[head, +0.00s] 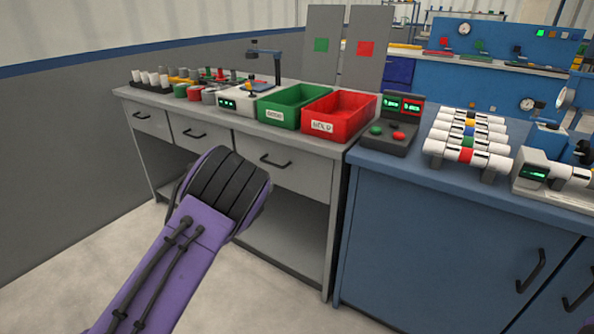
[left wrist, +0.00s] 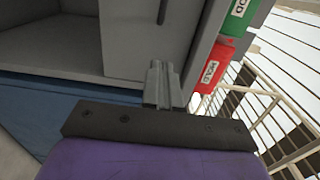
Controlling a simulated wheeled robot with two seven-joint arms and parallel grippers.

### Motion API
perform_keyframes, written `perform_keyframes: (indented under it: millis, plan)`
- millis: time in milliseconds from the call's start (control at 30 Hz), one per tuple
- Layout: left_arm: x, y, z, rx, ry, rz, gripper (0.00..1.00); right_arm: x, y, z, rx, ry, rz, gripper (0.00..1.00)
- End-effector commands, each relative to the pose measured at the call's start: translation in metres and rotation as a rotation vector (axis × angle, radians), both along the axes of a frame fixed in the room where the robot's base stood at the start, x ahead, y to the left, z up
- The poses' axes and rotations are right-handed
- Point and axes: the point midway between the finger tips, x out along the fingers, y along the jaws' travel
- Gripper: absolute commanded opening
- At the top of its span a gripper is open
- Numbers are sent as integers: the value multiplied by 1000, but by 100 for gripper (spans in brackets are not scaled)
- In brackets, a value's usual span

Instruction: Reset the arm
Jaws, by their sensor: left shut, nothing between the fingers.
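My left arm comes into the head view from the bottom left, a purple link with a black ribbed joint, in front of the grey workbench (head: 282,187). Its fingers cannot be made out in that view. In the left wrist view my left gripper (left wrist: 162,86) shows as two grey fingers pressed together, with nothing between them. The grey bench front lies behind the fingers there. My right gripper is in neither view.
A green bin (head: 291,107) and a red bin (head: 339,116) stand on the grey bench. White pipes with coloured bands (head: 466,142) lie racked on the blue cabinet (head: 455,240), beside a button box (head: 390,134). Bare floor (head: 60,265) lies to the left.

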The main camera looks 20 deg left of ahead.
Motion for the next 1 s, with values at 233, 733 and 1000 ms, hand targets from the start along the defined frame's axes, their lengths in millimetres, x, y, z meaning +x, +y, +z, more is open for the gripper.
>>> perform_keyframes:
  millis: [233,733,1000]
  plan:
    - [1,0,-2,-118,24,8,0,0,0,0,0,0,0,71]
    - [-268,-21,-255,-1555,396,1077,0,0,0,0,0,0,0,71]
    - [-403,-70,-294,-1605,534,1458,0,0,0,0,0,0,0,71]
